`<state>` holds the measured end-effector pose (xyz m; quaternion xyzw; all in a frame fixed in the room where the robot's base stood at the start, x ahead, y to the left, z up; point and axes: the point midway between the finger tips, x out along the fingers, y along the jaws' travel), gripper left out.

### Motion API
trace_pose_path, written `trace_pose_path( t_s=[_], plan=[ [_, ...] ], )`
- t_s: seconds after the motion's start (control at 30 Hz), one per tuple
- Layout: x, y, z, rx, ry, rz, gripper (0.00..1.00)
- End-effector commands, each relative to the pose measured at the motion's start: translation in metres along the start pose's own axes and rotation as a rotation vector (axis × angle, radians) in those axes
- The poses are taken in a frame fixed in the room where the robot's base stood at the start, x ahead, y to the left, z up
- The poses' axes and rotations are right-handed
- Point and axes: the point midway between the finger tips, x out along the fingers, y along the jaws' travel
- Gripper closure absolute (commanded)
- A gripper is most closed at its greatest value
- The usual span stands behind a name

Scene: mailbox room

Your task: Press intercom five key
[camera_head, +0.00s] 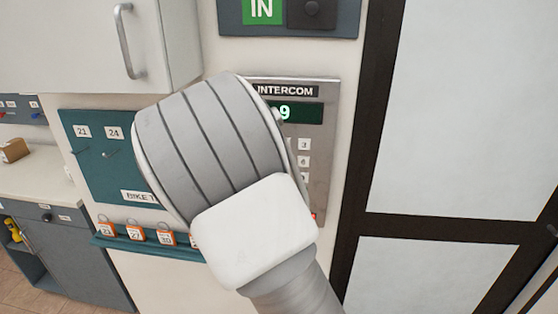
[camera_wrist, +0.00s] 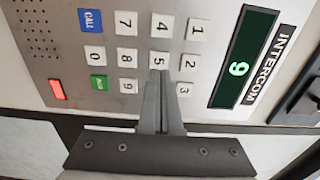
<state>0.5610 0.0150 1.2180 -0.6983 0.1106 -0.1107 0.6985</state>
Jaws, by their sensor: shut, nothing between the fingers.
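The intercom (camera_head: 320,185) is a grey metal wall panel, partly hidden behind my arm in the head view. It fills much of the wrist view (camera_wrist: 60,75), turned sideways. Its display (camera_wrist: 243,58) shows a green 9. The white five key (camera_wrist: 159,59) sits mid-keypad, with 2 and 8 on either side of it. My gripper (camera_wrist: 161,76) is shut and empty, its tips overlapping the edge of the five key in the wrist view. I cannot tell whether they touch it. The gripper is hidden behind my arm in the head view.
A dark-framed door (camera_head: 450,100) is right.

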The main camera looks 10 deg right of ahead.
Motion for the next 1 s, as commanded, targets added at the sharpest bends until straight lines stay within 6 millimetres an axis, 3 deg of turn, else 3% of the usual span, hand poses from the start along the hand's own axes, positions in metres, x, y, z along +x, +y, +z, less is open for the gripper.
trace_pose_path(
  t_s=[0.1, 0.33, 1.0],
  plan=[
    [0.018, -0.002, 0.0, -0.003, 0.001, -0.001, 1.0],
    [0.039, -0.001, 0.0, -0.002, 0.0, 0.0, 1.0],
    [0.047, 0.006, -0.001, 0.005, 0.004, 0.001, 1.0]
  ],
)
